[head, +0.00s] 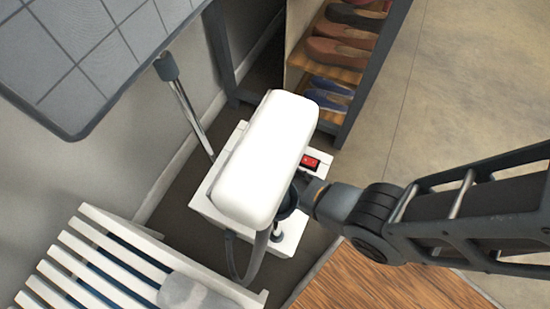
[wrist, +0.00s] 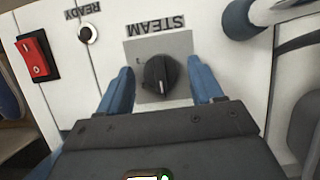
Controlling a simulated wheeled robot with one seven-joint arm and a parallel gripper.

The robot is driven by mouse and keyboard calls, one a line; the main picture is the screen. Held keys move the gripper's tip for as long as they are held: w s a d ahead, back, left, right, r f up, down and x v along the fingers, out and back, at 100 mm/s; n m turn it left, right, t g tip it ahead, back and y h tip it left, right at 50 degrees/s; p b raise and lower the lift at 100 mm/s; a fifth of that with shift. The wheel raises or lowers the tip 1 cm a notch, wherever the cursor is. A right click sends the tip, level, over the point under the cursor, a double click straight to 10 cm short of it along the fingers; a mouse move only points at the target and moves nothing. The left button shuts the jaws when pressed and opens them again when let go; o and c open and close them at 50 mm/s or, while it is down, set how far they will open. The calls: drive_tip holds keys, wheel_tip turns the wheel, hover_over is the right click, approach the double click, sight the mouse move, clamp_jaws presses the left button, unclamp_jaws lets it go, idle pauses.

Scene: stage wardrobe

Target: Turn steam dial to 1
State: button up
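The steam dial (wrist: 160,74) is a round black knob on a grey plate under the label STEAM, which appears upside down in the wrist view. A small mark shows beside the knob on the plate; I cannot read the dial's setting surely. My gripper (wrist: 163,82) is open, with one blue finger on each side of the dial and a gap between each finger and the knob. In the head view the white steamer unit (head: 205,196) stands on the floor, and its white top part hides the dial and most of my gripper.
A red rocker switch (wrist: 38,57) and a READY indicator (wrist: 87,33) sit left of the dial. A dark hose (head: 258,258) hangs at the steamer's front. A slatted white bench (head: 110,262) and a shoe rack (head: 345,118) stand close by.

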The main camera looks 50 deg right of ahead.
idle(0.3)
wheel_tip(320, 180, up, 4)
drive_tip(key=shift+r+p, duration=0.1)
drive_tip(key=shift+p, duration=1.05)
drive_tip(key=s+d+r+p, duration=0.3)
drive_tip(key=s+d+r, duration=0.3)
drive_tip(key=d, duration=0.4)
drive_tip(key=shift+r, duration=0.4)
drive_tip(key=s+a+r+m+t+p, duration=0.1)
drive_tip(key=s+a+r+t+p, duration=0.3)
drive_tip(key=s+r+t, duration=0.55)
drive_tip(key=s+a+r+m+t+p, duration=0.1)
drive_tip(key=a+r+t, duration=0.1)
drive_tip(key=r, duration=0.9)
drive_tip(key=s+a+r+m+t+y+p, duration=0.1)
drive_tip(key=r+t, duration=0.3)
drive_tip(key=r, duration=0.8)
drive_tip(key=s+a+r+t+p, duration=0.1)
drive_tip(key=s+a+r+t, duration=0.1)
drive_tip(key=r, duration=1)
drive_tip(key=shift+s+a+m+t, duration=0.15)
drive_tip(key=shift+a+m+t, duration=0.25)
drive_tip(key=shift+t, duration=0.45)
